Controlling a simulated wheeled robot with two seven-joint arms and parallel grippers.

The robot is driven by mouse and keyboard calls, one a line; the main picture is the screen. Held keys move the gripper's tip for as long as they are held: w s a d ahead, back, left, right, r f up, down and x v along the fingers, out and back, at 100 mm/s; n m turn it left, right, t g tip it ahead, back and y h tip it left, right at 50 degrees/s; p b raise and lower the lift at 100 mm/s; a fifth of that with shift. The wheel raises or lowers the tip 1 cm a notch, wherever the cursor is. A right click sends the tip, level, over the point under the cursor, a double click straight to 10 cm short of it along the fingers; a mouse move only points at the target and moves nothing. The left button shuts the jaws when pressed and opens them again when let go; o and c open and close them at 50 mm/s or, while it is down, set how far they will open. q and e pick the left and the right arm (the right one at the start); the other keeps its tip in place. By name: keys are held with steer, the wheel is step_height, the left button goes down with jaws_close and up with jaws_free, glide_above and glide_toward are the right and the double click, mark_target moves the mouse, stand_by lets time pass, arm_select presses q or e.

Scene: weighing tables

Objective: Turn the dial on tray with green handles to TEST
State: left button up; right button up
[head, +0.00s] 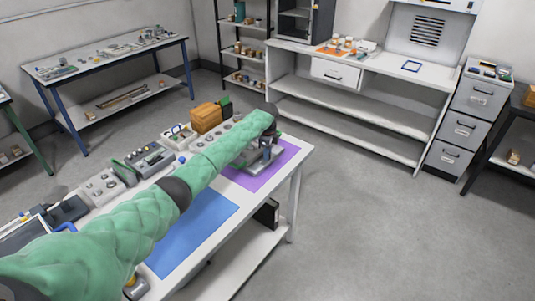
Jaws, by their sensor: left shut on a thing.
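My left arm, in a green quilted sleeve, reaches across the near table to its far right end. My left gripper (264,150) points down there, over a grey piece of equipment (255,160) on the purple mat (262,177). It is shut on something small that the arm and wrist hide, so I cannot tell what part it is. A grey unit with round knobs (152,159) and a green upright part beside it stands at the table's back edge. I cannot make out the dial or its TEST mark. My right gripper is not in view.
The near white table (292,165) also carries a blue mat (197,230), a wooden box (206,118) and several small units along its back edge. A white bench (350,110), a drawer cabinet (468,118) and a blue-legged table (108,55) stand beyond. The floor at right is clear.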

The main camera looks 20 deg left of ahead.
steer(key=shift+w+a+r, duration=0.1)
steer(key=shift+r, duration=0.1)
arm_select(q)
steer(key=o, duration=1)
steer(key=shift+r, duration=0.2)
steer(key=shift+r+b, duration=0.3)
steer(key=shift+b, duration=0.05)
step_height(320, 180, up, 6)
steer(key=shift+f+b, duration=0.25)
steer(key=shift+b, duration=0.75)
steer(key=shift+r, duration=0.65)
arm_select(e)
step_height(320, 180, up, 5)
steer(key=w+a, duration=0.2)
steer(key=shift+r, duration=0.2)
arm_select(q)
steer(key=shift+f, duration=0.1)
